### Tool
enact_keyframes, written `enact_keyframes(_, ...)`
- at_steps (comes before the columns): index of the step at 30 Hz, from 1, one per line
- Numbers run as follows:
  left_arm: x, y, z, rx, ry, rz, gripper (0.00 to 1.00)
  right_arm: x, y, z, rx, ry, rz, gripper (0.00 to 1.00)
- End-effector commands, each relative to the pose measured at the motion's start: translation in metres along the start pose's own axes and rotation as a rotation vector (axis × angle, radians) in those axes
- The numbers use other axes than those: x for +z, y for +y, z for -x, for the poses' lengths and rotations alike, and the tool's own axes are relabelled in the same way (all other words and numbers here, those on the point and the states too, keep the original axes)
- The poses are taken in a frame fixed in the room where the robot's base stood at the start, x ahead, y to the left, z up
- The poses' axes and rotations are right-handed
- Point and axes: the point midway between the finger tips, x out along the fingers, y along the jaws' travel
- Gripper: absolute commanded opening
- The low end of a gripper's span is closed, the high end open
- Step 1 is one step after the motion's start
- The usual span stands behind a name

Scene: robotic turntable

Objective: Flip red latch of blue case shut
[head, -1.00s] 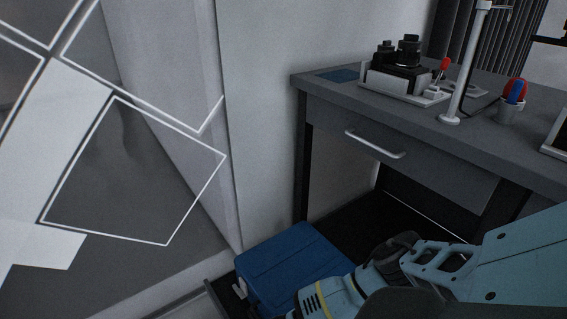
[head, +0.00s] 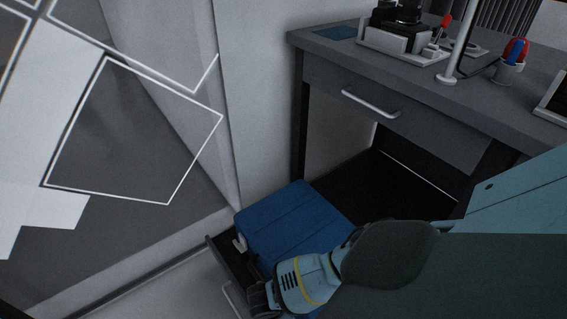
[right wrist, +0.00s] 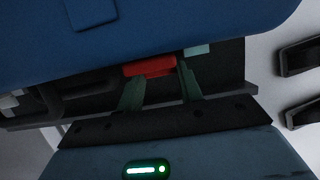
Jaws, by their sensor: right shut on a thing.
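The blue case (head: 295,218) lies in a dark open drawer low beside the desk in the head view. It also fills the top of the right wrist view (right wrist: 190,30). Its red latch (right wrist: 150,67) shows on the case's near edge in the right wrist view. My right gripper (right wrist: 160,74) has its two fingers on either side of the red latch, shut on it. In the head view my right gripper (head: 262,299) is at the case's front side, and its fingertips and the red latch are hidden there. My left gripper is not in view.
A pale latch-like part (head: 240,243) shows at the case's left front corner. The dark drawer's rim (head: 222,256) runs close around the case. The grey desk (head: 400,70) with a drawer handle (head: 370,103) stands behind. A white wall (head: 255,110) is at left.

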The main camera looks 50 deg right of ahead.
Motion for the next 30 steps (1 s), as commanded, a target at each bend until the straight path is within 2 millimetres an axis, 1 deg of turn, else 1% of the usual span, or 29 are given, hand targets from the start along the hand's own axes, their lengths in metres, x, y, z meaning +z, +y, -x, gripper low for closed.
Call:
enact_keyframes(2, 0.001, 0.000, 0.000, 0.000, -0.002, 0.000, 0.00, 0.001, -0.001, -0.001, -0.001, -0.002, 0.000, 0.13)
enact_keyframes(3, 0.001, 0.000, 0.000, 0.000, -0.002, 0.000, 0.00, 0.001, -0.001, -0.001, -0.001, -0.002, 0.000, 0.37)
enact_keyframes(8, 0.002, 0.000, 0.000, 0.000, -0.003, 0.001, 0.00, 0.001, -0.001, -0.001, -0.001, -0.002, 0.000, 0.58)
enact_keyframes(16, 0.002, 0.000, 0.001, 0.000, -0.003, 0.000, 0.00, 0.001, 0.000, 0.000, -0.001, 0.000, 0.000, 0.58)
enact_keyframes(19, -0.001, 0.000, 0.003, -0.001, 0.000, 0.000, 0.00, 0.001, 0.000, 0.007, 0.000, 0.001, -0.001, 0.58)
enact_keyframes(30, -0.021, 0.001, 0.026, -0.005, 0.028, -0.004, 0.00, 0.001, 0.001, 0.063, 0.002, 0.001, 0.000, 0.58)
